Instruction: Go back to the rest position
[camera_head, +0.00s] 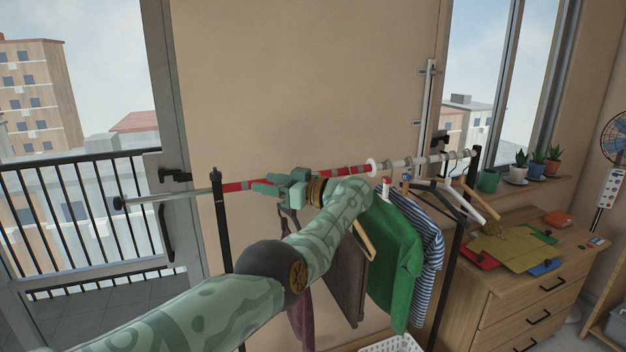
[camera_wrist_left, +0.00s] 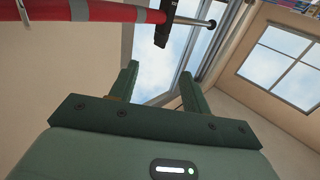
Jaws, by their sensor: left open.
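My left arm comes in from the lower left in the head view. Its green gripper (camera_head: 268,188) is beside the red section of the clothes rail (camera_head: 235,187), in front of the rack. In the left wrist view my left gripper (camera_wrist_left: 160,85) has its two fingers apart with nothing between them. The red rail (camera_wrist_left: 85,10) passes above the fingers in that view, apart from them. My right gripper is not in view.
A green garment (camera_head: 396,260), a striped garment (camera_head: 428,250) and dark ones (camera_head: 345,280) hang on the rack. A wooden drawer unit (camera_head: 520,300) stands at right, with potted plants (camera_head: 537,165) on the sill. A white basket (camera_head: 390,344) is below the clothes.

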